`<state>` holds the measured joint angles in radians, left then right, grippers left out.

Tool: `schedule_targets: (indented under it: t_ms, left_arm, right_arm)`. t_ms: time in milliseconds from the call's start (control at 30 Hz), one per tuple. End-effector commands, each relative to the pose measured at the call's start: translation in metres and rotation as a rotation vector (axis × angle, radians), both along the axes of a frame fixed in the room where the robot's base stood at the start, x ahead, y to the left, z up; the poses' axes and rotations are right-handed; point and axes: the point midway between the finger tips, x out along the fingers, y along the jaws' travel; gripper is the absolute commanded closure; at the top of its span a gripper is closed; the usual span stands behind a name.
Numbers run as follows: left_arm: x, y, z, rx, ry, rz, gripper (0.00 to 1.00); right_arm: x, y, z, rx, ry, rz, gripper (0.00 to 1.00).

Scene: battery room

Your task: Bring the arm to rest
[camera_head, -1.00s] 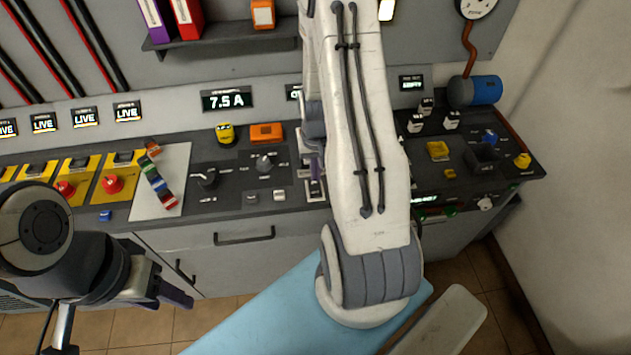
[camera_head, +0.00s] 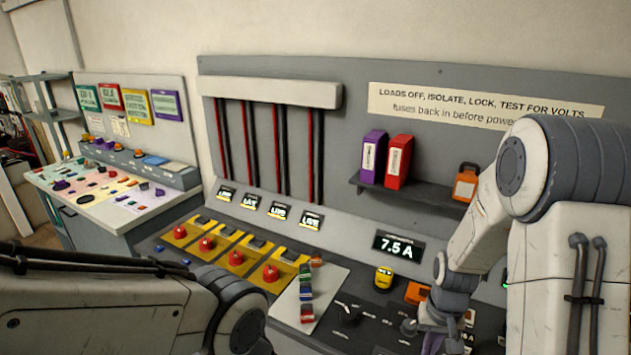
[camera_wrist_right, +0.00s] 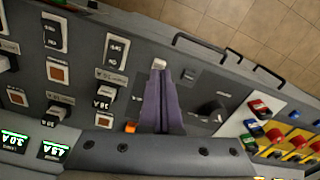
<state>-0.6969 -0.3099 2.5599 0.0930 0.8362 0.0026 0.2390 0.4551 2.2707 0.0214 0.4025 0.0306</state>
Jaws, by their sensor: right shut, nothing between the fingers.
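My right arm (camera_head: 560,200) comes in from the right in the head view, bent over the control desk, with its wrist low over the desk near the orange block. In the right wrist view my right gripper (camera_wrist_right: 158,75) shows two purple fingers pressed together, with nothing between them. Its tips point at a small pale switch (camera_wrist_right: 159,62) on the dark panel; I cannot tell whether they touch. My left arm (camera_head: 100,310) lies across the lower left of the head view. Its gripper is out of the picture.
A shelf (camera_head: 415,194) holds purple and red binders. A second console (camera_head: 110,212) stands at the left.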

Motion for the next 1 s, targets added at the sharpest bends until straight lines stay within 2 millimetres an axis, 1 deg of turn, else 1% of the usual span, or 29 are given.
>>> schedule_targets:
  t_ms: [33, 67, 100, 133, 167, 200, 267, 300, 400, 500, 600, 633, 733, 1000]
  left_arm:
    - [0.000, 0.000, -0.007, 0.000, 0.000, 0.000, 0.50]
    - [0.000, 0.000, -0.009, 0.000, 0.000, 0.000, 0.50]
    - [0.000, 0.000, -0.012, 0.000, 0.000, -0.001, 0.50]
    - [0.000, 0.000, -0.014, 0.000, 0.000, -0.001, 0.50]
    - [0.000, 0.000, -0.016, 0.000, 0.000, -0.001, 0.50]
    - [0.000, 0.000, -0.018, 0.000, 0.000, -0.001, 0.50]
    - [0.000, 0.000, -0.022, 0.000, 0.000, -0.001, 0.50]
    - [0.000, 0.000, -0.024, 0.000, 0.000, -0.001, 0.50]
    - [0.000, 0.000, -0.029, 0.000, 0.000, -0.001, 0.50]
    - [0.000, 0.000, -0.031, 0.000, 0.000, -0.002, 0.50]
    - [0.000, 0.000, -0.033, 0.000, 0.000, -0.002, 0.50]
    - [0.000, 0.000, -0.033, 0.000, 0.000, -0.002, 0.50]
    - [0.000, 0.000, -0.033, 0.000, 0.000, -0.002, 0.50]
    - [0.000, 0.000, -0.033, 0.000, 0.000, -0.002, 0.50]
  right_arm:
    - [-0.001, 0.036, 0.016, 0.000, -0.016, 0.102, 1.00]
    - [-0.006, 0.055, 0.025, 0.003, -0.019, 0.156, 1.00]
    - [-0.014, 0.079, 0.037, 0.007, -0.022, 0.228, 1.00]
    - [-0.021, 0.096, 0.045, 0.011, -0.024, 0.281, 1.00]
    - [-0.030, 0.113, 0.053, 0.015, -0.026, 0.335, 1.00]
    - [-0.044, 0.133, 0.063, 0.021, -0.029, 0.407, 1.00]
    - [-0.068, 0.160, 0.076, 0.029, -0.033, 0.513, 1.00]
    - [-0.084, 0.174, 0.083, 0.035, -0.035, 0.580, 1.00]
    - [-0.124, 0.199, 0.096, 0.051, -0.036, 0.727, 1.00]
    - [-0.155, 0.210, 0.104, 0.062, -0.035, 0.836, 1.00]
    - [-0.173, 0.213, 0.107, 0.070, -0.032, 0.900, 1.00]
    - [-0.177, 0.213, 0.108, 0.071, -0.031, 0.911, 1.00]
    - [-0.182, 0.213, 0.109, 0.072, -0.029, 0.927, 1.00]
    - [-0.181, 0.213, 0.109, 0.072, -0.029, 0.925, 1.00]
